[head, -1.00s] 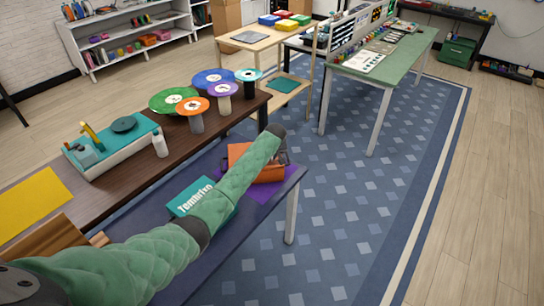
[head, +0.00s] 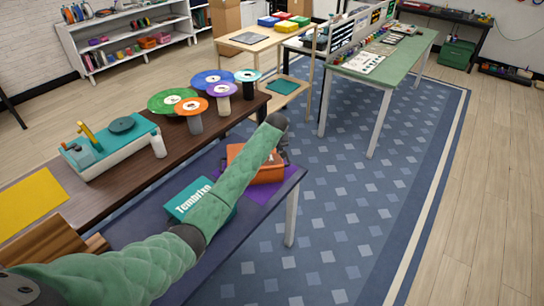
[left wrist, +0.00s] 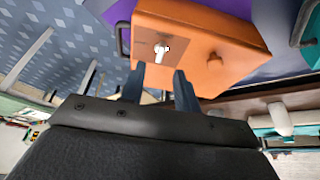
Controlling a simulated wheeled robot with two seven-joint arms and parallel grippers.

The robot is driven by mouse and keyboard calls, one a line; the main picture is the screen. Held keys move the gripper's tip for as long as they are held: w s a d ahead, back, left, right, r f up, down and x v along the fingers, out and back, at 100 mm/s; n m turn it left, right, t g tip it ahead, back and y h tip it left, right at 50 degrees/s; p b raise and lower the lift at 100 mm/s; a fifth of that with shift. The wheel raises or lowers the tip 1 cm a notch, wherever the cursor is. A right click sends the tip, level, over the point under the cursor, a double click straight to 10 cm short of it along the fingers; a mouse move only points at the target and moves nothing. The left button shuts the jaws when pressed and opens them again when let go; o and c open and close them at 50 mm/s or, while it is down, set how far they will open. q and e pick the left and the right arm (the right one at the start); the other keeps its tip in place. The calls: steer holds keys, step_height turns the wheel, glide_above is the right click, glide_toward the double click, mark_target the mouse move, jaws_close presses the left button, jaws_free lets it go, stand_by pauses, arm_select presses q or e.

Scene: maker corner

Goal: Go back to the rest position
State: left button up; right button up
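My left arm comes in from the lower left of the head view and reaches over the low dark table. My left gripper (head: 283,152) is at its far end, mostly hidden behind the wrist. In the left wrist view the two fingers of my left gripper (left wrist: 160,78) stand apart with nothing between them, so it is open and empty. My right gripper is not in view.
The orange box sits on a purple mat (head: 259,193) on the dark table (head: 148,232). A teal box (head: 187,200) lies beside my forearm. Several spools, such as the green one (head: 172,101), stand on the brown bench.

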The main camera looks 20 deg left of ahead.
arm_select(q)
steer(key=shift+v, duration=0.85)
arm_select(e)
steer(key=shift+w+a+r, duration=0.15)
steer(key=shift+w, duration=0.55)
